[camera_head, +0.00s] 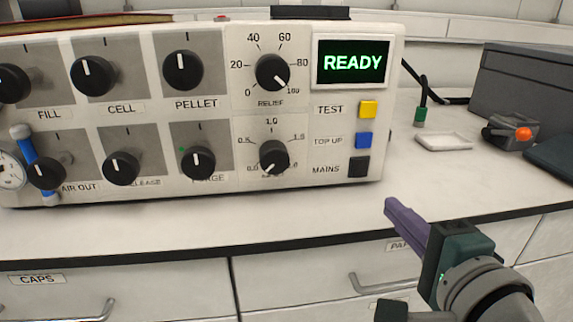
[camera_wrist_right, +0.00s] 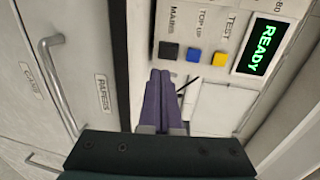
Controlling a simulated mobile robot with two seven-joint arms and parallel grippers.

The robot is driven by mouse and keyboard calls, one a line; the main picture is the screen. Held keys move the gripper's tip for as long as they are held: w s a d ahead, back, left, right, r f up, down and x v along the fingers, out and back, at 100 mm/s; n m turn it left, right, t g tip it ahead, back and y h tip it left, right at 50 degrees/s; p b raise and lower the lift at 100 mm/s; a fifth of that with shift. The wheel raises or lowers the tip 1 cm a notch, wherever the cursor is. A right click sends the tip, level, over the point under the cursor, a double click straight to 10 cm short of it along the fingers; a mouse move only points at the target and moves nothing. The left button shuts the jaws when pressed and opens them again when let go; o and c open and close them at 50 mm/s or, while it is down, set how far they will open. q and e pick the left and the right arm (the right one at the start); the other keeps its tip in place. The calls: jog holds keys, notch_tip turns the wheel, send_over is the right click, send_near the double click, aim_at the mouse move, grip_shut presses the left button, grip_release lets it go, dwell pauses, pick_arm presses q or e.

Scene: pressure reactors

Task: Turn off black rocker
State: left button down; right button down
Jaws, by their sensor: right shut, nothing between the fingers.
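The black rocker (camera_head: 358,167), labelled MAINS, sits at the lower right of the white control panel (camera_head: 215,190). It is below the blue button (camera_head: 364,140) and the yellow button (camera_head: 368,109). In the right wrist view the rocker (camera_wrist_right: 169,50) is just beyond my fingertips. The display (camera_head: 352,62) reads READY in green. My right gripper (camera_head: 392,206) has purple fingers, shut and empty, in front of and to the lower right of the rocker, apart from it in the head view. My left gripper is not in view.
Several black knobs (camera_head: 183,70) fill the panel's left part. A white tray (camera_head: 443,141), a small device with an orange knob (camera_head: 511,132) and a grey box (camera_head: 522,90) stand on the counter at right. Drawers with handles (camera_head: 382,283) are below the counter edge.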

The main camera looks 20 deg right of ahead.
aim_at(361, 178)
jog(key=b+x, duration=0.1)
jog(key=x, duration=0.8)
jog(key=shift+w+f+b, duration=0.15)
jog(key=shift+f+b, duration=0.3)
jog(key=shift+b, duration=0.75)
jog(key=shift+r+t, duration=0.2)
jog(key=shift+t, duration=0.1)
jog(key=shift+r, duration=0.1)
jog(key=p+v, duration=0.1)
jog(key=v, duration=0.9)
jog(key=shift+p, duration=0.35)
